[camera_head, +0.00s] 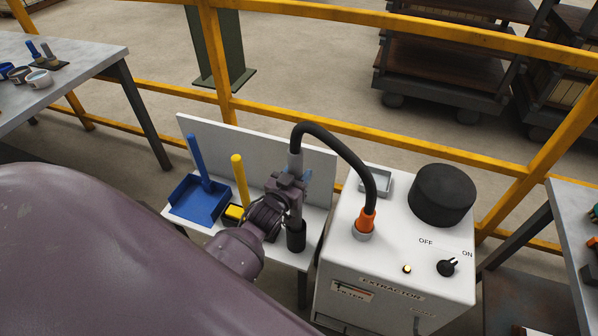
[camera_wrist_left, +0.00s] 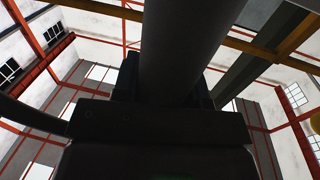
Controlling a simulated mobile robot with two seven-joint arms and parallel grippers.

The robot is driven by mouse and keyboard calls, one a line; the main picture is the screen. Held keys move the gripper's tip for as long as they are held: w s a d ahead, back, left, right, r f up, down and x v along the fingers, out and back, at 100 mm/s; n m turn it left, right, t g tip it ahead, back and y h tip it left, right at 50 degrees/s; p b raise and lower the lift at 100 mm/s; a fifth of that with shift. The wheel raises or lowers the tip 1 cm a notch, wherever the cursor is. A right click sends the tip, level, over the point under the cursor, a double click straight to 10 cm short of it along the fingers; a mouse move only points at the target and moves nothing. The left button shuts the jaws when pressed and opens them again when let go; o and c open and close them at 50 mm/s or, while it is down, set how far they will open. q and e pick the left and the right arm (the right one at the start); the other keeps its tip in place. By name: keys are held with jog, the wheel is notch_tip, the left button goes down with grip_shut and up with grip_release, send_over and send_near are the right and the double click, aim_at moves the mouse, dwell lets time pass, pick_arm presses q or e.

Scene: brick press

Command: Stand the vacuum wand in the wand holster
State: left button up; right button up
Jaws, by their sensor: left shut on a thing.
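The grey vacuum wand (camera_head: 295,163) stands roughly upright, with a black hose (camera_head: 340,142) arching from its top. My left gripper (camera_head: 287,190) is shut on the wand. In the left wrist view, the wand fills the upper middle as a thick dark tube (camera_wrist_left: 187,50) between the dark jaws (camera_wrist_left: 165,103). A black cup, apparently the wand holster (camera_head: 296,238), is at the right end of the small white bench, directly below the gripper. The wand's lower end is at or over the cup's mouth; I cannot tell whether it is inside. My right gripper is not in view.
The white extractor (camera_head: 395,262) stands right of the bench, with the hose's orange cuff (camera_head: 365,220) on top. A blue dustpan (camera_head: 197,200) and a yellow-handled brush (camera_head: 239,180) sit left of the gripper. A white back panel (camera_head: 230,140) and yellow railing (camera_head: 223,85) are behind.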

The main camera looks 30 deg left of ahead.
pick_arm(q)
jog(key=o, duration=1)
jog(key=s, duration=1)
jog(key=shift+s+d, duration=0.4)
jog(key=shift+d, duration=0.05)
jog(key=s+d+f+m+g+h, duration=0.1)
jog(key=s+d+f+g, duration=0.2)
jog(key=s+f+g, duration=0.3)
jog(key=s+f, duration=0.1)
jog(key=s, duration=0.4)
jog(key=shift+d+f+m+g, duration=0.3)
jog(key=shift+d+m, duration=0.1)
